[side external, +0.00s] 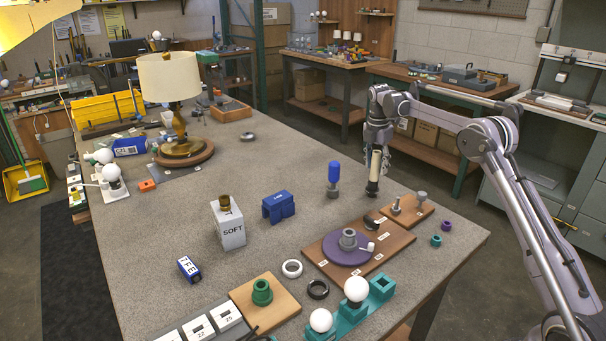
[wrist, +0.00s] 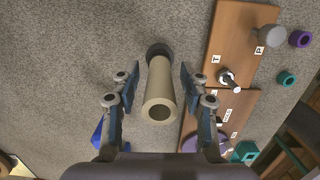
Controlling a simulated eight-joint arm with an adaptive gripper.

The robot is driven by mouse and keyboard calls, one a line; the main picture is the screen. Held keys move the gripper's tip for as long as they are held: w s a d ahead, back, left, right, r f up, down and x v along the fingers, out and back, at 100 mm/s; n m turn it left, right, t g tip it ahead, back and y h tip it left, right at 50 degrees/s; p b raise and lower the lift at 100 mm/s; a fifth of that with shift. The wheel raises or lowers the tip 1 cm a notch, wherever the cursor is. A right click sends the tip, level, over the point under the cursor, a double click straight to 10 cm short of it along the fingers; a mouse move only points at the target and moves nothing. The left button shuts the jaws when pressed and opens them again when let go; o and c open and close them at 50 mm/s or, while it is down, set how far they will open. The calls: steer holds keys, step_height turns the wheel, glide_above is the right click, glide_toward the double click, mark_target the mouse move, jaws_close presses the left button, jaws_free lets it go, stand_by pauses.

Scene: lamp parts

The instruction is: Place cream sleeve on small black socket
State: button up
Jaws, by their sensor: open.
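The cream sleeve (side external: 375,162) is a slim hollow tube standing upright near the table's far right side. In the wrist view the sleeve (wrist: 160,92) shows its open end towards me. The small black socket (side external: 371,189) is directly under the sleeve; its dark round edge (wrist: 158,48) shows at the sleeve's far end in the wrist view. The sleeve appears to rest on the socket, though how deep it sits is hidden. My gripper (wrist: 160,78) is open, with one finger on each side of the sleeve and visible gaps to both. The sleeve hides part of the socket.
A brown board (side external: 397,211) with metal pegs and a board with a purple disc (side external: 327,250) lie close by. A blue-topped part (side external: 334,176) stands to the left. Green (side external: 436,240) and purple (side external: 446,225) rings lie near the table's right edge.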

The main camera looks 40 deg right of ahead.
steer(key=shift+a+r, duration=0.3)
steer(key=shift+r, duration=1.7)
steer(key=shift+a+r, duration=0.25)
steer(key=shift+r, duration=1.7)
steer(key=shift+a+r, duration=0.3)
steer(key=shift+r, duration=1.7)
steer(key=s+a+r+m+t, duration=0.2)
steer(key=s+a+r+m, duration=0.25)
steer(key=a, duration=0.35)
steer(key=s+a+r+m+t, duration=0.2)
steer(key=s+a+r+m, duration=0.1)
steer(key=s+a+m, duration=0.4)
steer(key=s+a+f+m+t, duration=0.1)
steer(key=s+a+f+m, duration=0.2)
steer(key=s, duration=0.6)
steer(key=s+a+f+m+t+y, duration=0.1)
steer(key=s+a+f+m+t, duration=0.1)
steer(key=s+a+f, duration=0.5)
step_height(320, 180, down, 4)
steer(key=shift+s+a+r+m, duration=0.2)
steer(key=shift+s+a+m, duration=0.15)
steer(key=shift+s+m, duration=0.65)
